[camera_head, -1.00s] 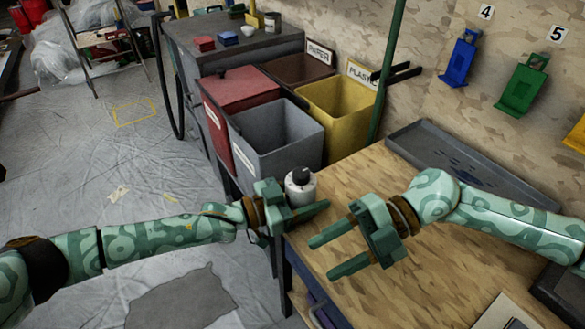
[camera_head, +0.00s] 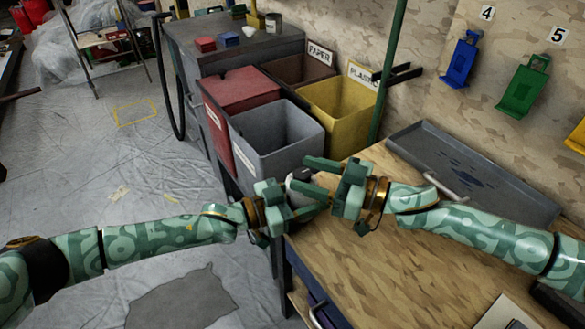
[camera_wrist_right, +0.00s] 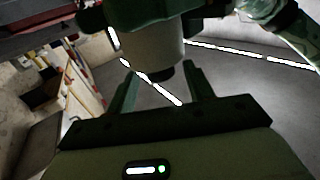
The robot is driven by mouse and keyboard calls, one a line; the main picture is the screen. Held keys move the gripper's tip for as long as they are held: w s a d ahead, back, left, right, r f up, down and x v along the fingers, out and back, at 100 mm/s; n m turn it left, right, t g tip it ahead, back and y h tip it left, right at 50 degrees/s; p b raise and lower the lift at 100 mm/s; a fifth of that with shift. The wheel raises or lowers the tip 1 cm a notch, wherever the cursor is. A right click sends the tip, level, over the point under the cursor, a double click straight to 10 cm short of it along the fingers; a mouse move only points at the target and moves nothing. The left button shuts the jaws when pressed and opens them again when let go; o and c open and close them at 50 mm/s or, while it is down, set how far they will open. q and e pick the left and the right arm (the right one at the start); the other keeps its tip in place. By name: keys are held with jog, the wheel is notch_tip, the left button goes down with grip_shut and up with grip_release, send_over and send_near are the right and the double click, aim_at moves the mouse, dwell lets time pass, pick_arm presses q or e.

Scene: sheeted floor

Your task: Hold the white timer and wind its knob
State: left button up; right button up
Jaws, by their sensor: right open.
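The white timer (camera_head: 294,192) with its dark knob (camera_head: 300,174) is at the near-left corner of the wooden table in the head view, partly hidden by my fingers. My left gripper (camera_head: 306,205) is shut on its body from the left. My right gripper (camera_head: 299,172) is open, with its fingers to either side of the knob. In the right wrist view the timer's pale body (camera_wrist_right: 158,52) hangs from the top, and its dark knob (camera_wrist_right: 160,74) is between my right fingertips (camera_wrist_right: 160,78). Whether they touch it I cannot tell.
The wooden table (camera_head: 400,270) is mostly clear. A grey tray (camera_head: 460,165) lies along its back edge. A grey bin (camera_head: 278,135), a red bin (camera_head: 240,92) and a yellow bin (camera_head: 340,105) stand just behind the timer. Coloured holders hang on the wall.

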jog(key=shift+x, duration=1.9)
jog(key=shift+c, duration=0.3)
jog(key=c, duration=0.9)
jog(key=shift+w+m+t+h, duration=0.1)
jog(key=shift+m+t+h, duration=0.9)
jog(key=shift+m+t, duration=0.6)
jog(key=shift+w+d+m+t+h, duration=0.1)
jog(key=shift+m+t+h, duration=0.3)
jog(key=shift+t, duration=0.3)
jog(key=shift+w+d+m+t+h, duration=0.1)
jog(key=shift+m+t+h, duration=0.2)
jog(key=shift+t+h, duration=0.3)
